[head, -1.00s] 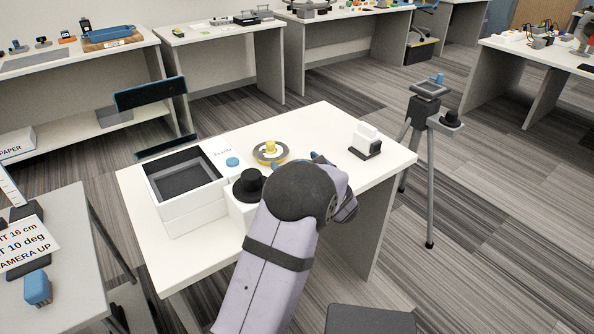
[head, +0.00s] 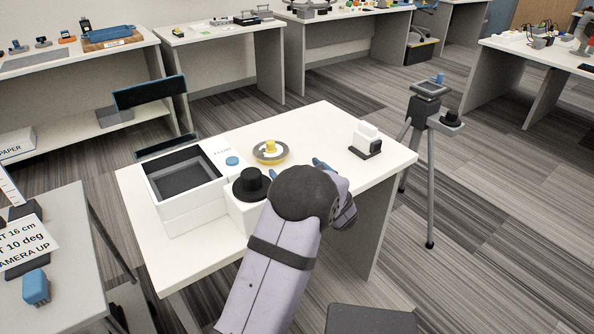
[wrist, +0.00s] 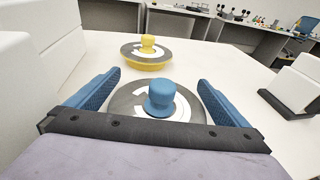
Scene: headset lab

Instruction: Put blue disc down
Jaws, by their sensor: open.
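The blue disc (wrist: 183,104), a flat grey and white disc with a blue knob (wrist: 161,97), lies on the white table between my fingers in the wrist view. My gripper (wrist: 160,88) is open, with one blue finger on each side of the disc, apart from the knob. The near edge of the disc is hidden behind the gripper's dark bar. In the head view my arm hides the disc, and only a blue fingertip of my gripper (head: 322,164) shows.
A disc with a yellow knob (head: 270,151) lies just beyond, also in the wrist view (wrist: 147,52). A white box with an open well (head: 185,180) and a black knob (head: 251,184) stand left. A small white block on a dark base (head: 366,140) stands right. A tripod (head: 430,130) is off the table.

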